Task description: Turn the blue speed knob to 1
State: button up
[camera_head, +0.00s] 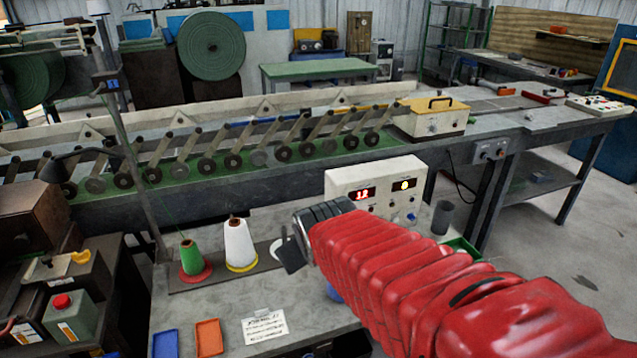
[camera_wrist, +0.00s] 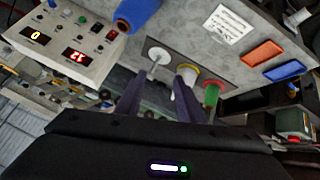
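The pale control box (camera_head: 345,180) stands on the grey bench. It has a red display, a yellow display that seems to read 0, and small knobs. The blue knob (camera_head: 411,218) is at the lower right of its front; its pointer setting is too small to read. In the wrist view the box (camera_wrist: 100,62) is upside down at the left, with a blue knob (camera_wrist: 52,4) at the top edge. My gripper (camera_head: 290,252) is left of and in front of the box, apart from the knob. In the wrist view its fingers (camera_wrist: 160,92) are apart with nothing gripped.
A green cone (camera_head: 190,258) and a white cone (camera_head: 239,243) stand left of my gripper. A blue cone (camera_wrist: 137,12) is close to the box. A dark cup (camera_head: 442,217) stands right of it. Blue and orange trays (camera_head: 208,337) and a paper lie in front.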

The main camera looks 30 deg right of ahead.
jog(key=s+a+r+m+g+y, duration=0.1)
jog(key=s+a+g+y, duration=0.1)
jog(key=s+a, duration=1)
jog(key=shift+s+r+y, duration=0.15)
jog(key=shift+s+y, duration=0.15)
jog(key=shift+y, duration=0.1)
jog(key=shift+a, duration=0.1)
jog(key=shift+c, duration=0.5)
